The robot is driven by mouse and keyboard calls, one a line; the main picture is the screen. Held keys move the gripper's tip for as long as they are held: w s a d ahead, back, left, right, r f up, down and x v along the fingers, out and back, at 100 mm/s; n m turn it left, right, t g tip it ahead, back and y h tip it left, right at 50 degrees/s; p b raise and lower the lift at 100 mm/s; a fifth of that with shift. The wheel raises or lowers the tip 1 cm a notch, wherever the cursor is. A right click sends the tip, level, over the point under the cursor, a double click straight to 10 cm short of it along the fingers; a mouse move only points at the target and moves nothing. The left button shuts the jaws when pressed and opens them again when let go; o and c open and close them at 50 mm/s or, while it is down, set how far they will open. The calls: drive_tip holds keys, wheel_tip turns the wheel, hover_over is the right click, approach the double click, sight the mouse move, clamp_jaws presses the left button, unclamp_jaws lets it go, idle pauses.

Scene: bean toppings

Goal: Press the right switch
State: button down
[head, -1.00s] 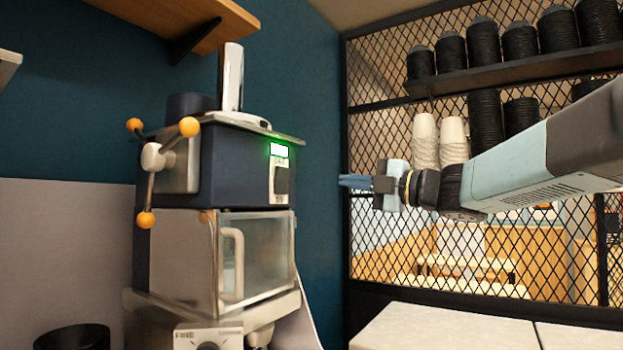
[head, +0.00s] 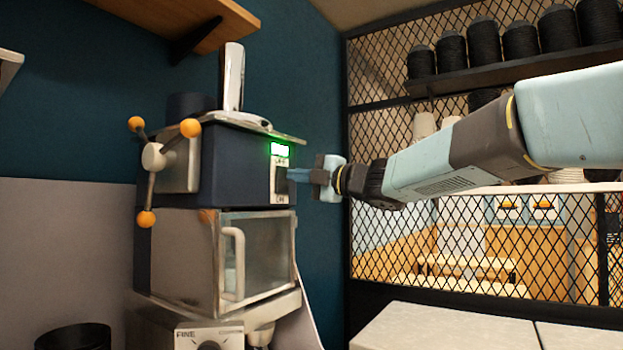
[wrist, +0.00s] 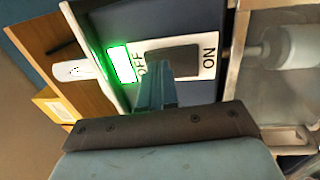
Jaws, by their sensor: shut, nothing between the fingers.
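The switch (head: 281,181) is a dark rocker on a white plate on the right part of the dark blue machine (head: 232,165). The switch also shows in the wrist view (wrist: 185,62), between the words OFF and ON. A green light (head: 280,149) glows at the OFF end. My gripper (head: 291,174) is shut and empty, with its fingertips at the switch. In the wrist view the fingers (wrist: 155,72) overlap the OFF side of the rocker; I cannot tell whether they touch it. No second switch is clear.
A three-armed handle with orange knobs (head: 152,156) is on the machine's left. A glass-doored compartment (head: 258,255) with a pale handle is below. A white counter (head: 440,330) is low.

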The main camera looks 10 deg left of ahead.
drive_tip(key=shift+a, duration=0.15)
drive_tip(key=shift+w+a+r, duration=0.15)
drive_tip(key=shift+a, duration=0.05)
idle(0.3)
drive_tip(key=s+d+r, duration=0.2)
drive_tip(key=s+d, duration=0.3)
drive_tip(key=d, duration=0.8)
drive_tip(key=shift+s, duration=0.15)
